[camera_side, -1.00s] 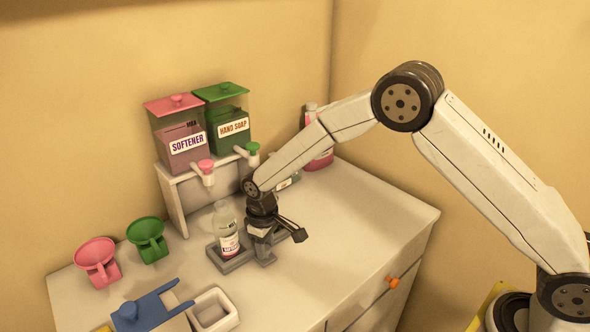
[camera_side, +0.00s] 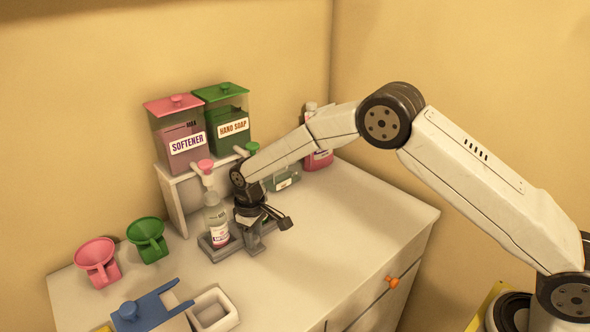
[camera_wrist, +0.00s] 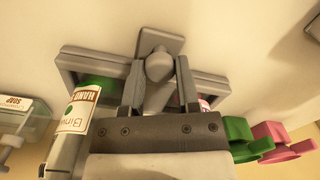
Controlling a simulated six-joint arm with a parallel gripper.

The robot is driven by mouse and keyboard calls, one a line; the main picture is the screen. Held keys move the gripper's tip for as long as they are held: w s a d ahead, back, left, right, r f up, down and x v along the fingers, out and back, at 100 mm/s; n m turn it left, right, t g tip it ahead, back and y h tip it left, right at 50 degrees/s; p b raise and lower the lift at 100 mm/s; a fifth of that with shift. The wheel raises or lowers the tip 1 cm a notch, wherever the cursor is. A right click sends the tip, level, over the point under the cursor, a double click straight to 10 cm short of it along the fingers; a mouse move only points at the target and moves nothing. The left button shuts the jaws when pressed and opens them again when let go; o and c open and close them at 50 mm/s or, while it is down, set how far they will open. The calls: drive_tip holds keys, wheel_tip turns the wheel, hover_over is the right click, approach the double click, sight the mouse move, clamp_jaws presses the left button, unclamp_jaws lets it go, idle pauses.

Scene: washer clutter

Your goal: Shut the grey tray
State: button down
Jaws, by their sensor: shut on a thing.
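The dark grey tray (camera_side: 222,255) lies on the white counter below the two dispensers. A clear bottle (camera_side: 215,222) with a white and red label stands upright in it, under the pink softener tap (camera_side: 206,166). My gripper (camera_side: 250,240) is at the tray's right part, pointing down. In the wrist view its two fingers (camera_wrist: 158,80) are closed around the tray's grey knob (camera_wrist: 159,66), and the tray's rim (camera_wrist: 88,54) shows on both sides. The fingers hide part of the tray.
The softener dispenser (camera_side: 185,143) and hand soap dispenser (camera_side: 229,126) stand behind on a white stand. Pink (camera_side: 96,255) and green (camera_side: 147,233) funnels, a blue holder (camera_side: 145,309) and a white box (camera_side: 213,311) are at left and front. The counter's right side is clear.

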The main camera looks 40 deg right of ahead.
drive_tip(key=shift+w+r, duration=0.15)
drive_tip(key=shift+w, duration=0.15)
drive_tip(key=shift+c, duration=1.9)
unclamp_jaws()
drive_tip(key=shift+o, duration=0.3)
drive_tip(key=shift+s, duration=0.1)
drive_tip(key=shift+r, duration=3.85)
drive_tip(key=shift+d, duration=0.1)
